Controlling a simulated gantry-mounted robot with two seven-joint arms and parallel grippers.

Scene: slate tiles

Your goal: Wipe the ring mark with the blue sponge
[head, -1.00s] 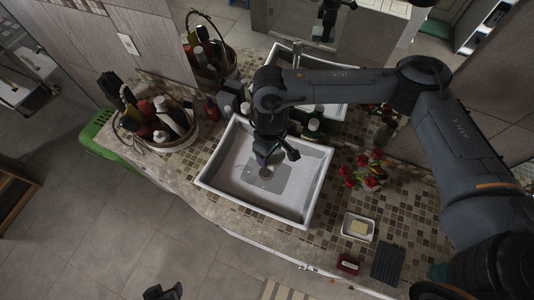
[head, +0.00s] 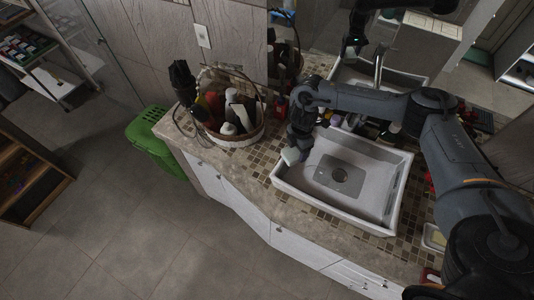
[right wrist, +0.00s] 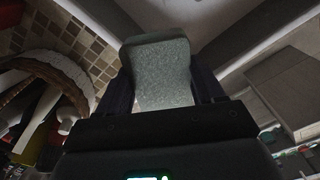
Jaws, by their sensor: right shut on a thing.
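My right gripper (head: 294,150) is shut on the sponge. The sponge (head: 290,157) looks pale in the head view, at the basin's left rim. In the right wrist view the sponge (right wrist: 163,72) is a grey-green block between the two fingers, its front end sticking out past them. The white basin (head: 345,212) is on the counter to the right of the gripper. A grey patch with a round spot (head: 339,175) shows on its floor; I cannot tell whether the round spot is the drain or the ring mark. My left gripper is not in view.
A wicker basket (head: 238,140) of bottles stands left of the basin. Bottles stand behind the basin, partly hidden by my right arm. A soap dish (head: 432,238) is at the right. A green bin (head: 155,140) stands on the floor at the left.

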